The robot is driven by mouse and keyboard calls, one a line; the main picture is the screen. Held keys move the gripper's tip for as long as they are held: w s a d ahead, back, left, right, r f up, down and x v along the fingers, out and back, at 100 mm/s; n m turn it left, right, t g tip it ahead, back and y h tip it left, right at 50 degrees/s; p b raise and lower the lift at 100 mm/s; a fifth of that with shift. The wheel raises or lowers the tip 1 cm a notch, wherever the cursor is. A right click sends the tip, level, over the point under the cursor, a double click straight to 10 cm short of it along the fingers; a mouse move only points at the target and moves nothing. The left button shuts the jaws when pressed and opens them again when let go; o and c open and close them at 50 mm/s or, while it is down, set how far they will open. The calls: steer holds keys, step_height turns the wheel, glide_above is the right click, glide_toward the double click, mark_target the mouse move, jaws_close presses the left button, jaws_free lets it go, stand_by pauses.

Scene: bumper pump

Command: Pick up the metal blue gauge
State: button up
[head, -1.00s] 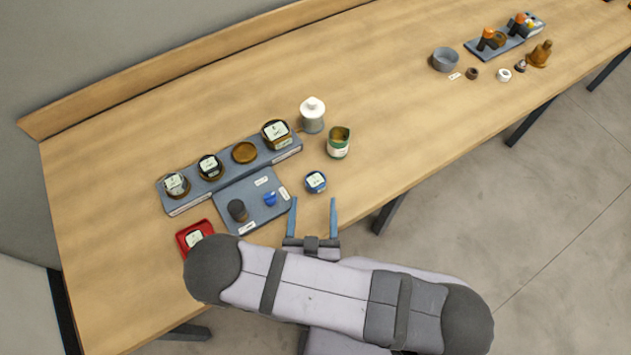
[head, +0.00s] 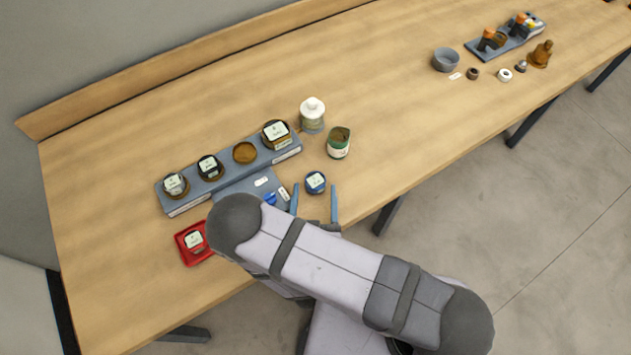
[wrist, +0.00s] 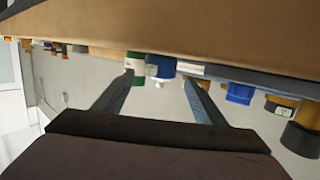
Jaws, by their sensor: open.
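The blue gauge (head: 315,182) is a small round thing with a blue rim and a pale face. It stands on the table just right of the grey tray. My gripper (head: 315,205) is open, its two blue fingers on either side of the near side of the gauge, with the gauge just ahead of the gap.
A green tin (head: 339,143) and a white-capped bottle (head: 312,115) stand behind the gauge. A grey rack (head: 180,206) of several gauges, a grey tray (head: 236,187) with a blue piece (head: 270,198), and a red tray (head: 188,250) lie left.

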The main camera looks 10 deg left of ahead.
mark_target(316, 181)
steer(key=shift+x, duration=1.55)
steer(key=c, duration=1.2)
steer(key=shift+r, duration=0.15)
steer(key=shift+c, duration=0.3)
step_height(316, 181, up, 10)
steer(key=p, duration=0.7)
steer(key=shift+p, duration=0.3)
